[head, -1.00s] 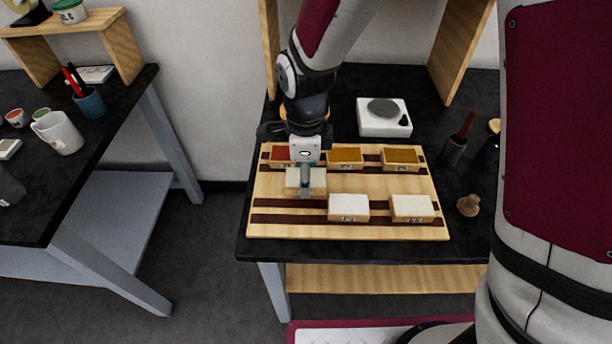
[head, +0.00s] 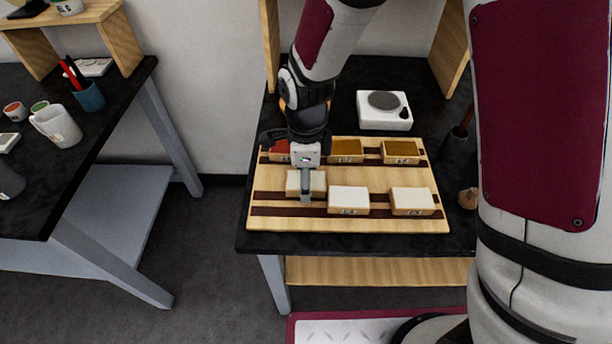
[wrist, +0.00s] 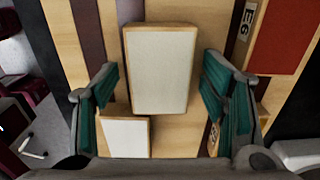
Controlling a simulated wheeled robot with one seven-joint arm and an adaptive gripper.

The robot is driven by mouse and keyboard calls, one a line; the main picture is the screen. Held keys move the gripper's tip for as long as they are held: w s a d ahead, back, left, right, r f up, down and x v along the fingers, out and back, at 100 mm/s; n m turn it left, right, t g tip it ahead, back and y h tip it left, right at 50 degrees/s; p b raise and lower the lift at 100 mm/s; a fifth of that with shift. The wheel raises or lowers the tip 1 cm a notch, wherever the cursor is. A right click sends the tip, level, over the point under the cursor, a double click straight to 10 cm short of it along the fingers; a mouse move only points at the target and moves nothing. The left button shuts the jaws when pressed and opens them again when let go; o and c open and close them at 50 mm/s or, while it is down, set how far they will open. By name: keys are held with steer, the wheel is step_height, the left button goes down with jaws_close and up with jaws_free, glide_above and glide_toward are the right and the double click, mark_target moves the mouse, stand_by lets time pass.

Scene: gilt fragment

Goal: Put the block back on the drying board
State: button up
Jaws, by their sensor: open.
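A white-topped block with pale wooden sides (head: 318,183) lies on the drying board (head: 270,222), at its left, between the back row and the front row of blocks. It also shows in the wrist view (wrist: 161,70), its long sides running between my fingers. My gripper (head: 305,196) points down at this block, one finger in front of it. In the wrist view my gripper (wrist: 160,88) is open, a teal-padded finger on each side of the block, with gaps visible. The far finger is hidden in the head view.
Two white blocks (head: 348,199) (head: 411,200) stand in the front row. A red block (head: 277,152) and two ochre blocks (head: 346,150) (head: 401,150) stand behind. A white hotplate (head: 384,120) is at the back. The board's front left is clear.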

steer(key=shift+r, duration=0.1)
step_height(320, 180, up, 12)
steer(key=shift+p, duration=0.4)
steer(key=s+d+r+n+t, duration=0.2)
steer(key=s+d+r+n, duration=0.5)
steer(key=s+d+n, duration=0.1)
steer(key=s+d+r+n+t, duration=0.2)
steer(key=s+d+r+n, duration=0.5)
steer(key=s+d+n, duration=0.2)
steer(key=shift+d+n+t, duration=0.3)
steer(key=shift+d+n, duration=0.4)
steer(key=shift+d, duration=0.35)
